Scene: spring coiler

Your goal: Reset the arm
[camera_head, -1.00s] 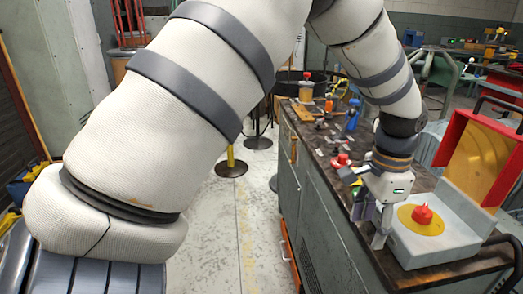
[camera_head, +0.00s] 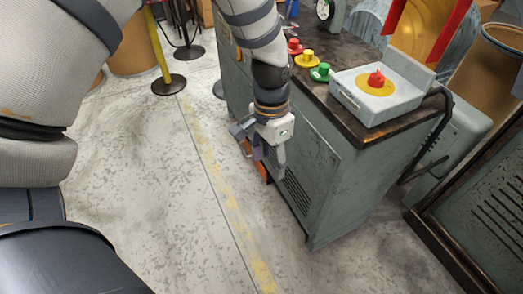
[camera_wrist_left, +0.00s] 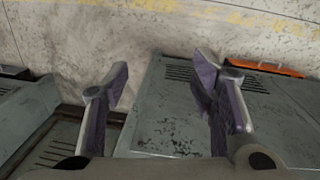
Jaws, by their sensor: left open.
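My left gripper (camera_head: 261,150) hangs pointing down in the head view, beside the front side of the grey workbench cabinet and below its top. Its two fingers are spread apart with nothing between them. In the left wrist view the open fingers (camera_wrist_left: 160,88) show purple inner pads, with the grey cabinet panel (camera_wrist_left: 165,105) and the floor beyond them. My left arm comes down to the gripper from the top of the head view. My right gripper is not in view.
The workbench (camera_head: 340,160) carries a grey box (camera_head: 377,108) with a red button (camera_head: 376,79), plus red, yellow (camera_head: 307,60) and green (camera_head: 320,72) buttons. An orange handle (camera_wrist_left: 268,69) is on the cabinet. A yellow post (camera_head: 158,50) stands at the back left. The floor (camera_head: 150,200) is clear.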

